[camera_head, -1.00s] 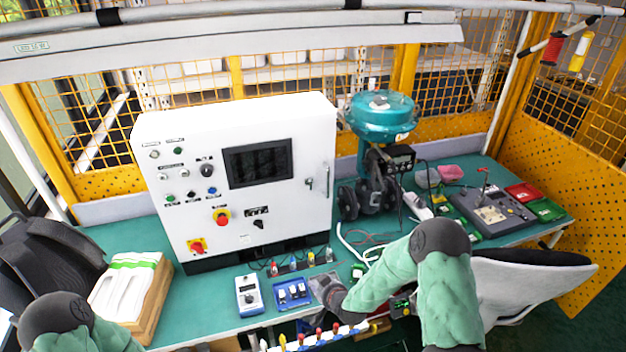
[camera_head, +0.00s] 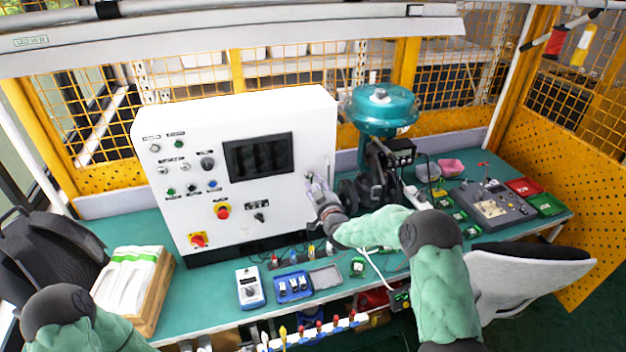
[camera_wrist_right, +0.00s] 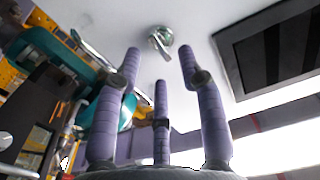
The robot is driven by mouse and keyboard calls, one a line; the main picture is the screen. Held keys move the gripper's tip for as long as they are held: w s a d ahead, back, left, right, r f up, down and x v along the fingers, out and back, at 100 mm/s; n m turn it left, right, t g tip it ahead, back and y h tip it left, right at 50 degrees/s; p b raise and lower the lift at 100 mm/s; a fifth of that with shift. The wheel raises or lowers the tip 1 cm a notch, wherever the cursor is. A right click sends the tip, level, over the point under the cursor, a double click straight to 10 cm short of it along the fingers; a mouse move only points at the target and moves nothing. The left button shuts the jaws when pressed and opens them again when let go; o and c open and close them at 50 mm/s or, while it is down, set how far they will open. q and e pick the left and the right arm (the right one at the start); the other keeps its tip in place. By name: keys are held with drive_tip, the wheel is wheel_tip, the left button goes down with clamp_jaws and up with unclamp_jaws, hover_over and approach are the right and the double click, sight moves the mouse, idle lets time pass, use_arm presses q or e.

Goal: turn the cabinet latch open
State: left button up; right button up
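The white control cabinet (camera_head: 270,205) stands on the green bench. Its small silver latch (camera_wrist_right: 160,40) shows in the right wrist view, beyond my fingertips and roughly centred between the two outer ones. In the head view the latch (camera_head: 309,176) is small and lies just above the fingertips. My right gripper (camera_head: 318,190) is in front of the door's right side. In the right wrist view its three purple fingers (camera_wrist_right: 160,68) are spread apart with nothing between them. My left arm shows at the lower left, but its gripper is out of view.
A silver handle (camera_wrist_right: 88,46) is left of the latch in the right wrist view. The teal valve actuator (camera_head: 381,108) stands close right of the cabinet. Small devices and a blue tray (camera_head: 292,287) lie in front. A chair (camera_head: 530,265) is at right.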

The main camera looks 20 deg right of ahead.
sight(310, 177)
drive_tip(key=shift+w, duration=1.95)
drive_tip(key=shift+a, duration=0.1)
clamp_jaws()
